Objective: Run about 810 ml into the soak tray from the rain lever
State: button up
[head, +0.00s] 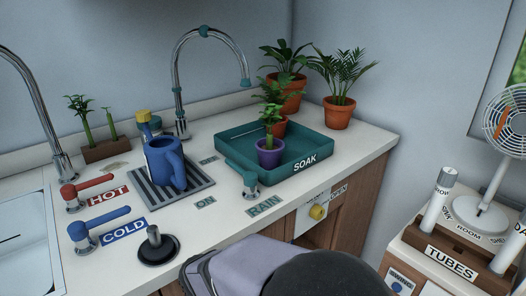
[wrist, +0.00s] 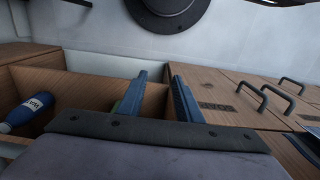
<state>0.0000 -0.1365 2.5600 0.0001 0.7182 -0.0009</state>
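The teal soak tray (head: 232,135), marked SOAK, sits at the counter's right end. A chrome gooseneck spout (head: 213,35) with a teal tip hangs over the tray's back left; no water stream shows. In the wrist view my gripper (wrist: 159,72) is open and empty, away from the lever. The fingertips are hidden in the head view.
Red HOT (head: 72,195) and blue COLD (head: 85,235) levers, a black plunger-like knob (head: 155,248) and a blue jug (head: 165,163) on a rack share the counter. A TUBES rack (head: 452,257) and fan (head: 498,125) are right. The wrist view shows a bottle (wrist: 30,112) in a wooden compartment.

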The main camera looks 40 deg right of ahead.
jog(key=w+d+r+p, duration=0.1)
jog(key=w+r+p, duration=0.1)
jog(key=r+p, duration=1.8)
jog(key=w+d+r+p, duration=0.1)
jog(key=w+r+p, duration=0.1)
jog(key=r+p, duration=1.75)
jog(key=t+y+b, duration=0.2)
jog(key=t+b, duration=0.3)
jog(key=b, duration=0.2)
send_over(239, 169)
jog(key=s+d, duration=0.1)
jog(key=d, duration=0.2)
notch_tip(239, 169, down, 3)
jog(key=shift+s+a+p+x, duration=0.15)
jog(key=shift+p+x, duration=0.35)
jog(key=shift+x, duration=1.4)
jog(key=shift+s+a+p+x, duration=0.15)
jog(key=shift+p+x, duration=0.3)
jog(key=shift+x, duration=1.5)
grip_shut()
